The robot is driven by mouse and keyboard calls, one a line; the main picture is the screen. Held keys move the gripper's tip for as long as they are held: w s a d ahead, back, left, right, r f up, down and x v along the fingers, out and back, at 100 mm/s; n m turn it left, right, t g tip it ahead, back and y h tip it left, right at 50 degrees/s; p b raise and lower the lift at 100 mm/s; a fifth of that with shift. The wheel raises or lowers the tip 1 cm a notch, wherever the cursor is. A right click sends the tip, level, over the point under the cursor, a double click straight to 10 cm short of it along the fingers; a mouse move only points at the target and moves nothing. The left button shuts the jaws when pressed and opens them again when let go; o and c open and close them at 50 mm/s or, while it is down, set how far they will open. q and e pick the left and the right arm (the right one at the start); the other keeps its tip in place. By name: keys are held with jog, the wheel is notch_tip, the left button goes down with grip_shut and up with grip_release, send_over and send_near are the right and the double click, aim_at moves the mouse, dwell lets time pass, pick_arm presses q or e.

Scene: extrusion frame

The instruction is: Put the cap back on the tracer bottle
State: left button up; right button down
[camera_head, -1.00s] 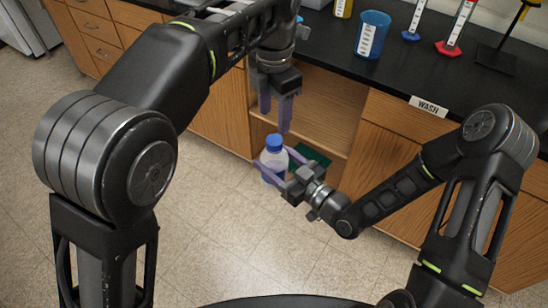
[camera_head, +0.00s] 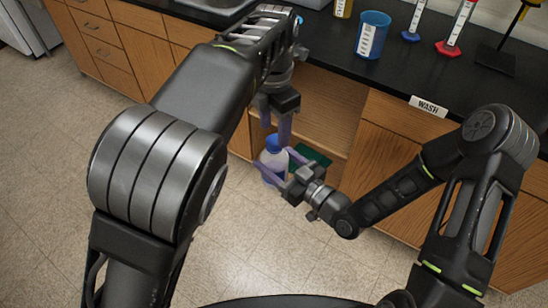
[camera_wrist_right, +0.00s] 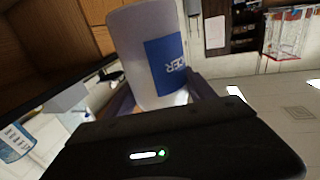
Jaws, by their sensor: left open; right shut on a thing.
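The tracer bottle (camera_head: 270,158) is a white bottle with a blue cap (camera_head: 272,141) showing at its top, held upright in front of the open cabinet. My right gripper (camera_head: 279,168) is shut on the bottle's body. In the right wrist view the bottle (camera_wrist_right: 140,45) fills the space between the fingers, its blue label facing right; the cap is out of that view. My left gripper (camera_head: 275,137) points down from above, open, with its fingers at the cap's level. I cannot tell whether they touch the cap, or whether the cap is fully seated.
The open cabinet (camera_head: 325,105) is behind the bottle, with a green item (camera_head: 313,155) low inside. Above is the black countertop (camera_head: 400,75) with a blue beaker (camera_head: 372,35), a blue-based cylinder (camera_head: 411,35) and a red-based cylinder (camera_head: 450,45). The floor in front is clear.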

aim_at(274, 139)
pick_arm(q)
jog(key=shift+f, duration=1.65)
jog(key=shift+c, duration=0.5)
grip_shut()
